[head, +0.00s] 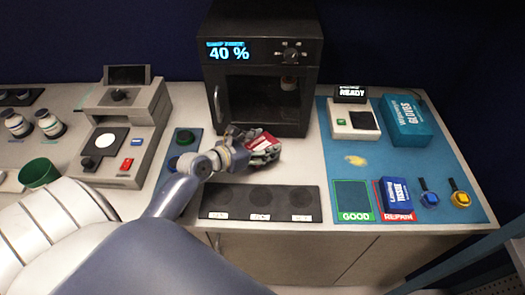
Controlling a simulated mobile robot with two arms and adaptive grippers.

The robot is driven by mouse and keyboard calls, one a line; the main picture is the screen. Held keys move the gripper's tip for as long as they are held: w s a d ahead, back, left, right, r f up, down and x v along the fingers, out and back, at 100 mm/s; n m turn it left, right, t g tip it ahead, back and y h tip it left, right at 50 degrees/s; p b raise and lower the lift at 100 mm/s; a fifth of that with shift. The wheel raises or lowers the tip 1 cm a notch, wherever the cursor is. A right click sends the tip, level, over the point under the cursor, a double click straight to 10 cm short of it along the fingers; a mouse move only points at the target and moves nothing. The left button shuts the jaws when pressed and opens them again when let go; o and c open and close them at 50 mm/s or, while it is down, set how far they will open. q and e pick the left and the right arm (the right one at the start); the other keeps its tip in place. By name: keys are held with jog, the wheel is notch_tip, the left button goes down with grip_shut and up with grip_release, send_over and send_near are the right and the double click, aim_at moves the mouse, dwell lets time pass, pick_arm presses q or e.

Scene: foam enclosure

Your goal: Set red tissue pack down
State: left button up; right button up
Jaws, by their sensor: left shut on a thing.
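The red tissue pack (262,141) is a small red packet with some white on it, held in front of the black cabinet with the "40 %" display. My left gripper (264,150) is shut on it. The gripper's fingers hide part of the pack. I cannot tell how far it is above the counter. My right gripper does not show.
The black cabinet (224,77) stands behind the gripper. A dark strip with round spots (260,203) lies in front. On the blue mat (463,190) are a green GOOD area (353,200), a blue tissue pack (396,193) on the red area, and a glove box (408,121).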

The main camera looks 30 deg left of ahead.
pick_arm(q)
jog(key=shift+f, duration=1.75)
jog(key=o, duration=1.1)
jog(key=shift+s, duration=0.1)
jog(key=shift+c, duration=0.2)
jog(key=shift+f, duration=0.1)
jog(key=shift+r, duration=0.2)
jog(key=b+v, duration=0.1)
jog(key=v, duration=0.9)
jog(key=shift+s, duration=0.15)
jog(key=shift+v, duration=0.85)
